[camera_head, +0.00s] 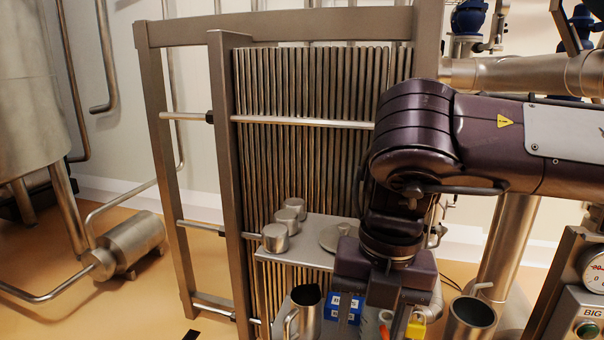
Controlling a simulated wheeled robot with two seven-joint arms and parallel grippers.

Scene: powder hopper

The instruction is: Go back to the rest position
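My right arm comes in from the right, and its dark purple gripper (385,285) points down in front of the metal shelf (300,252). The fingertips are not clearly visible, so I cannot tell whether it is open, shut or holding something. My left gripper is not in view. A metal jug with a handle (305,312) stands at the bottom, left of the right gripper. Blue labelled boxes (343,307) are close beside the gripper, partly hidden by it.
Several small metal cylinders (275,237) and a round metal lid (335,237) sit on the shelf by the plate frame (230,150). A metal cup (471,318), a yellow item (416,326) and a gauge panel (590,300) are at right. Open floor (130,310) lies left.

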